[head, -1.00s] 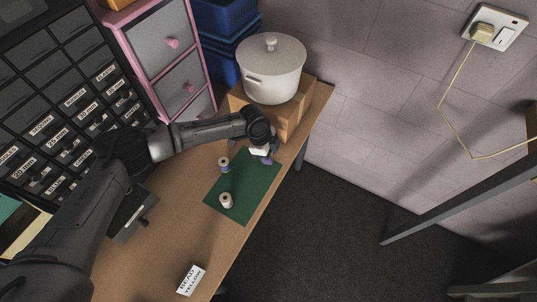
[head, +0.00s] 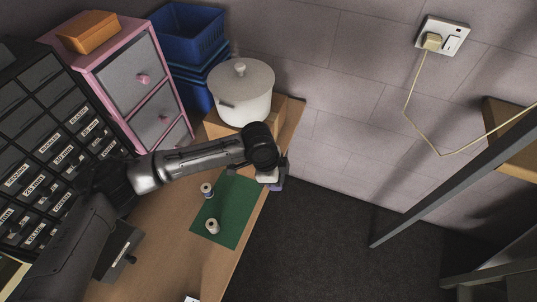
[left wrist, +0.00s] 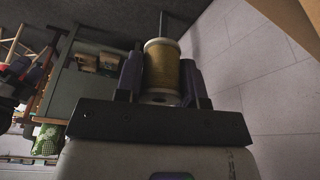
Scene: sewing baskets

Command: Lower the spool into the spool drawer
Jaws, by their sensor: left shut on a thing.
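In the left wrist view a spool of gold-yellow thread (left wrist: 162,68) stands between the two fingers of my left gripper (left wrist: 160,80), which is shut on it. In the head view my left gripper (head: 277,184) is beyond the right edge of the green mat, by the table edge; its spool cannot be made out there. A dark drawer (head: 118,249) juts out from the black labelled drawer cabinet (head: 48,150) at lower left, well away from the gripper. Its label and inside are not readable. My right gripper is not in view.
A white pot (head: 243,98) sits on a cardboard box at the back. A pink drawer unit (head: 120,75) and blue baskets (head: 190,35) stand behind.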

